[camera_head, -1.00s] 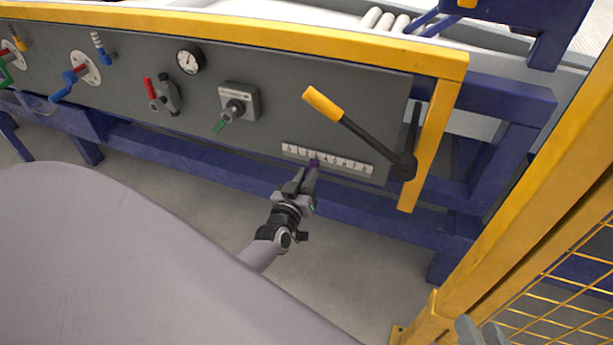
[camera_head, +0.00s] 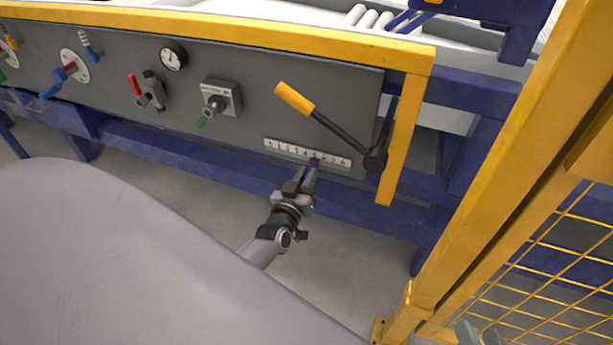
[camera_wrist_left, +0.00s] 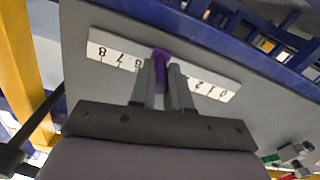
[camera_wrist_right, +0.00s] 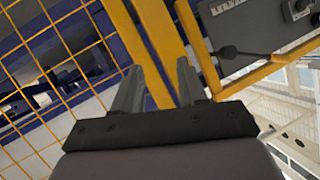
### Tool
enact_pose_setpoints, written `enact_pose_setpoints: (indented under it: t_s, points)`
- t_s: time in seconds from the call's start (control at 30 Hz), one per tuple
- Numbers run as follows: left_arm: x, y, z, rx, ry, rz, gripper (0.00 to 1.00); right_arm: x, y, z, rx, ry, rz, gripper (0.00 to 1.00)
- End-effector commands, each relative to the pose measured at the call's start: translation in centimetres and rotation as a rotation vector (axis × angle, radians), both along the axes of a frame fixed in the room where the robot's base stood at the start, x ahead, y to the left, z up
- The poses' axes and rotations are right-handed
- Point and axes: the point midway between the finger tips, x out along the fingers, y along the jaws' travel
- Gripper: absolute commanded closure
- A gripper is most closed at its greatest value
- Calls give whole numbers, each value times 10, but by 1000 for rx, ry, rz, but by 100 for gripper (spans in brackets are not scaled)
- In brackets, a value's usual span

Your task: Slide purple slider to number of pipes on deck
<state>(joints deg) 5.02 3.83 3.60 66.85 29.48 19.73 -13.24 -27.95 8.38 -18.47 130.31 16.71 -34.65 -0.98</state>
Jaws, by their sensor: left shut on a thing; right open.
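The purple slider (camera_head: 314,161) sits on a white numbered scale strip (camera_head: 277,147) low on the grey panel. It also shows in the left wrist view (camera_wrist_left: 161,66), just beside the 6 and about where the 5 would be; the slider and fingers hide the middle numbers. My left gripper (camera_head: 311,167) is shut on the slider. White pipes (camera_head: 369,18) lie on the deck at the top edge of the head view; they are partly cut off, so their full number cannot be told. My right gripper (camera_wrist_right: 158,80) is open and empty near the yellow post.
A yellow-handled lever (camera_head: 295,98) stands just right of and above the scale. A yellow post and mesh fence (camera_head: 540,265) stand at right.

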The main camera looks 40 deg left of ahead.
Motion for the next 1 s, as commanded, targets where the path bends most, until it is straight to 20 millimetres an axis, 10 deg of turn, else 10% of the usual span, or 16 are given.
enact_pose_setpoints:
  t_s: [0.17, 0.27, 0.67, 1.0]
  points:
    - [-1, -1, -2, -1, 5, -1, 100, 0, 0, 0, 0, -1, 0, 58]
    - [-1, -1, -2, -1, 5, -1, 58, 0, 0, 0, 1, -1, 1, 58]
    - [-7, -2, 0, -1, 3, -1, 58, 1, 0, 5, -6, -6, -1, 58]
    - [-53, -13, 1, -1, 5, -1, 58, 1, -13, 15, -88, -26, -31, 58]
